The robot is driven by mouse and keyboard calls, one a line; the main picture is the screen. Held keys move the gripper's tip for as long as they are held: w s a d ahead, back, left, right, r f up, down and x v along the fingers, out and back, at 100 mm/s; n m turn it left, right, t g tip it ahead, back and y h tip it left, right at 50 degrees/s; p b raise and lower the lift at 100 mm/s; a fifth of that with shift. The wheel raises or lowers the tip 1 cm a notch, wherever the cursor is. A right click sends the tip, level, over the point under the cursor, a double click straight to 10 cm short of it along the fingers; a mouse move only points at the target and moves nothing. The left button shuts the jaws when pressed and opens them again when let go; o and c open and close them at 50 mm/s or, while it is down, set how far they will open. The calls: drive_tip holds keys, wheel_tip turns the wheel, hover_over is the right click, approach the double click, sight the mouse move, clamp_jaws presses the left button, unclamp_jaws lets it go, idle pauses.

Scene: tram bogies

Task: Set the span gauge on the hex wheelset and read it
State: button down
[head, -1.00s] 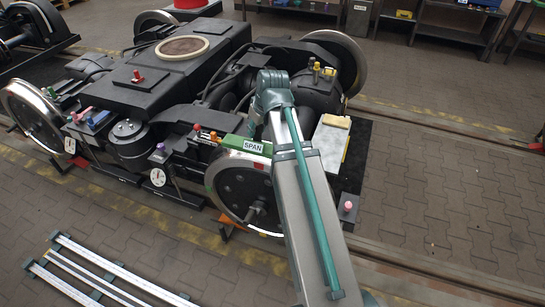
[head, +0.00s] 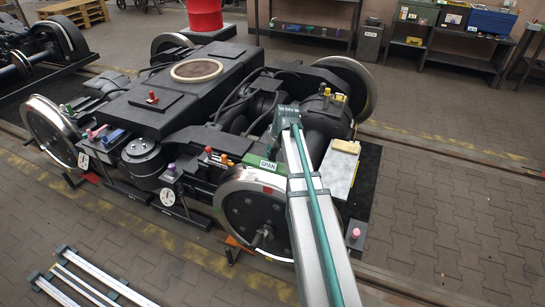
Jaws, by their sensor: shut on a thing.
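A green bar with a white SPAN label (head: 268,165), seemingly the span gauge, lies across the top of the near wheel (head: 240,208) of the bogie. Its right end is hidden behind my arm, and I cannot tell whether it rests on the wheel. The near wheel has a bright rim and a hub with a protruding stub. Another wheel (head: 50,132) stands at the bogie's left corner. I cannot tell from the markings which wheelset is the hex one. My arm reaches up from the bottom right over the bogie. My gripper is hidden behind it.
The black bogie frame (head: 165,100) carries coloured knobs and round dials (head: 167,197). A pale plate (head: 342,168) lies right of my arm. Silver rails on a rack (head: 95,285) lie at the lower left. Shelves and bins stand behind. The paved floor at the right is clear.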

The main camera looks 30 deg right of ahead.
sight(272, 158)
drive_tip(key=shift+w+d+f, duration=0.2)
drive_tip(key=shift+w+f, duration=0.05)
drive_tip(key=shift+f+p, duration=0.4)
drive_tip(key=shift+f, duration=1.25)
drive_tip(key=shift+f, duration=0.4)
drive_tip(key=shift+f, duration=0.25)
drive_tip(key=c, duration=0.9)
unclamp_jaws()
drive_tip(key=shift+o, duration=0.2)
